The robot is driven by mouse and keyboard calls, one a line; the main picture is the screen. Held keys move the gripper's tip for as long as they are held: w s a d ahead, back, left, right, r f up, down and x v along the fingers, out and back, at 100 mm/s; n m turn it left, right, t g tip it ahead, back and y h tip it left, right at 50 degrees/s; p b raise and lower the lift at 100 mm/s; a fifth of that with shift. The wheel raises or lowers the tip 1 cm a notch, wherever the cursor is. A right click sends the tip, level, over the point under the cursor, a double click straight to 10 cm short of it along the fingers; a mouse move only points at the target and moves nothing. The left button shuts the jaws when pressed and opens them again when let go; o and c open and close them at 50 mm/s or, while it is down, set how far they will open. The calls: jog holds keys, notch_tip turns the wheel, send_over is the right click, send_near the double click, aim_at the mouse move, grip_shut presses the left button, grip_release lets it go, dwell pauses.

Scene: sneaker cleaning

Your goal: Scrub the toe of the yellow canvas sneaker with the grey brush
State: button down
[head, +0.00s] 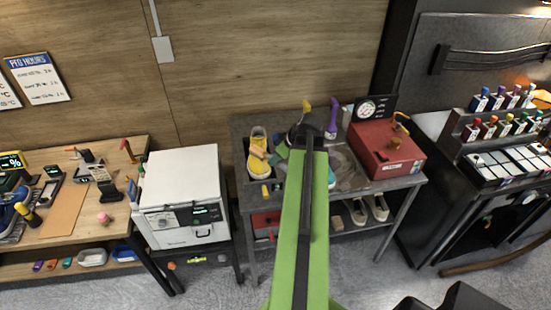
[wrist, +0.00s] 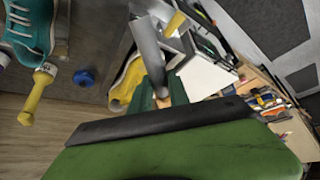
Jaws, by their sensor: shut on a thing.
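The yellow canvas sneaker (head: 259,138) sits in a dark tray at the left end of the steel bench. In the wrist view, part of its yellow and white body (wrist: 127,82) shows beyond my jaws. My gripper (head: 281,152), at the end of my green arm, is beside the sneaker on its right. It is shut on what I take to be the grey brush; a tan part (head: 260,154) shows over the sneaker. The arm and jaws hide much of the brush, and its bristles cannot be made out. I cannot tell whether it touches the sneaker.
A teal sneaker (wrist: 28,25) lies on the bench, mostly hidden by my arm in the head view. A purple bottle-like item (head: 331,120) stands behind my arm. A red box (head: 385,150) fills the bench's right side. A white machine (head: 180,185) stands left.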

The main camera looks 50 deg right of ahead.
dwell(0.3)
notch_tip(320, 180, down, 7)
jog(key=w+d+b, duration=0.1)
jog(key=b, duration=0.6)
jog(key=shift+w+d+f+b, duration=0.2)
jog(key=shift+f+b, duration=0.55)
dwell(0.4)
jog(key=shift+s, duration=0.1)
jog(key=shift+f, duration=0.15)
dwell(1.4)
jog(key=r+p, duration=0.1)
jog(key=r, duration=0.1)
jog(key=r+p, duration=0.2)
jog(key=a+r+p, duration=0.1)
jog(key=p, duration=0.1)
jog(key=shift+s+r, duration=0.4)
